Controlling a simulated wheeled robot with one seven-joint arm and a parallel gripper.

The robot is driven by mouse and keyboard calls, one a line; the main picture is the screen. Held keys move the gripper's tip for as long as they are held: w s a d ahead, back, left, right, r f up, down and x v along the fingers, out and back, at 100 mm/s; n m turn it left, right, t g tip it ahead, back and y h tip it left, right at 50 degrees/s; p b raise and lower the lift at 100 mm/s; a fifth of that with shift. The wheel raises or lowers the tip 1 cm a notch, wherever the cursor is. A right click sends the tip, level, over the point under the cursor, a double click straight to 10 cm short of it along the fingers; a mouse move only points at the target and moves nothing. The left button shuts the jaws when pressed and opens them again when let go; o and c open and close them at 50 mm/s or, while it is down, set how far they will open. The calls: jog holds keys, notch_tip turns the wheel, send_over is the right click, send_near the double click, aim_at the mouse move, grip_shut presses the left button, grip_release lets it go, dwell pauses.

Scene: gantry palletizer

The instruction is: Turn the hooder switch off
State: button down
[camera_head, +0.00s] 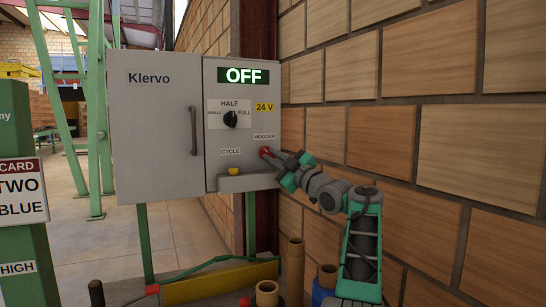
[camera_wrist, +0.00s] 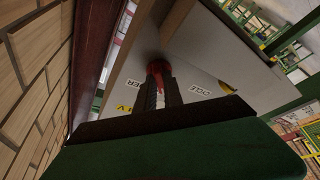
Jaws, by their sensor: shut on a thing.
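The hooder switch (camera_head: 264,151) is a small red part on the right side of the grey panel box, just below the "HOODER" label. My gripper (camera_head: 271,155) reaches it from the right and is shut on it. In the wrist view, the red switch (camera_wrist: 158,67) shows between the tips of my two dark fingers (camera_wrist: 160,82). The fingers hide part of the switch, so its exact position is hard to tell. The lit display (camera_head: 244,76) at the top of the panel reads "OFF".
A cabinet door with a handle (camera_head: 193,131) is at left. A brick wall (camera_head: 440,140) stands close on the right.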

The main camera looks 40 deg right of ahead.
dwell(0.3)
jog(key=c, duration=1.5)
grip_release()
jog(key=shift+o, duration=0.2)
jog(key=b+v, duration=0.2)
jog(key=v, duration=0.5)
jog(key=shift+s, duration=0.4)
jog(key=shift+f, duration=0.1)
